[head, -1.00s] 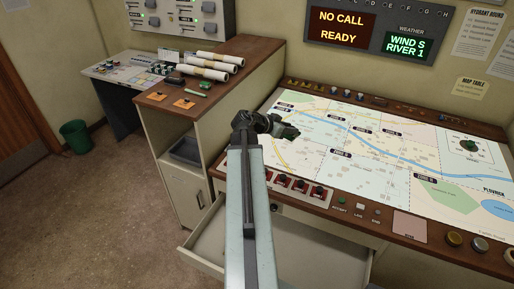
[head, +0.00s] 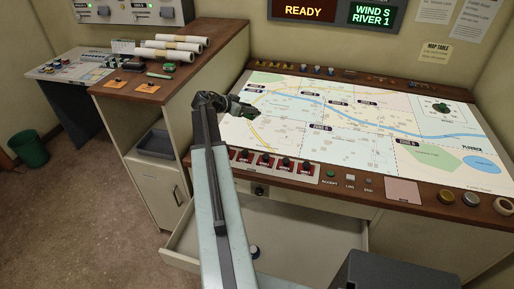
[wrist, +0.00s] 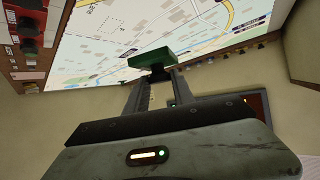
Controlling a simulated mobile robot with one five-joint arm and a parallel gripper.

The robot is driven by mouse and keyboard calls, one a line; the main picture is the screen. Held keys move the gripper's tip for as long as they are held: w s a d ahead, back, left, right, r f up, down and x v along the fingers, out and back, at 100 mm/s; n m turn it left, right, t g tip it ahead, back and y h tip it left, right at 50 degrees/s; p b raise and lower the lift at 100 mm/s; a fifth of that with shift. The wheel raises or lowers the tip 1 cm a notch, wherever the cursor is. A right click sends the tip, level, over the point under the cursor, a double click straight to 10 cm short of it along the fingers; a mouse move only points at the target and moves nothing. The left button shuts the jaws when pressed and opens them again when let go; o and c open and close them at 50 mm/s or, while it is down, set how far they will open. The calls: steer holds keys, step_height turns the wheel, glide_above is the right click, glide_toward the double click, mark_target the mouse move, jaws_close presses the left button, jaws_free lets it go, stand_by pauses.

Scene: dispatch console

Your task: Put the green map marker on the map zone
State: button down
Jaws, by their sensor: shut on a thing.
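My gripper (head: 238,108) hangs over the left part of the lit map (head: 290,115) on the sloping map table. It is shut on the green map marker (wrist: 155,59), a flat green block with a dark stem between the fingertips. In the head view the marker (head: 247,111) is small and dark at the tip of my gripper. The map shows behind the marker in the wrist view; I cannot tell the gap between them. Zones carry small black labels, one near the centre (head: 320,128) and one at the right (head: 406,142).
A row of red switches (head: 265,161) lines the map's lower left edge. An open drawer (head: 300,225) juts out below the table. A side cabinet (head: 195,65) with rolled papers (head: 170,50) stands at left. A round green piece (head: 440,107) sits at the map's upper right.

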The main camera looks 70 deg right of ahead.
steer(key=shift+m+g, duration=0.3)
steer(key=d+f+b, duration=0.1)
steer(key=w+d+f, duration=0.1)
steer(key=f, duration=0.1)
steer(key=d+f+b, duration=0.1)
steer(key=shift+w+d+f+b, duration=0.1)
steer(key=shift+w+f+b, duration=0.2)
steer(key=shift+f, duration=0.1)
step_height(320, 180, down, 10)
steer(key=b, duration=0.9)
steer(key=shift+r+b, duration=0.2)
steer(key=shift+b, duration=0.1)
steer(key=shift+r, duration=0.25)
steer(key=shift+f, duration=0.25)
steer(key=c, duration=1.1)
jaws_free()
steer(key=shift+r, duration=0.15)
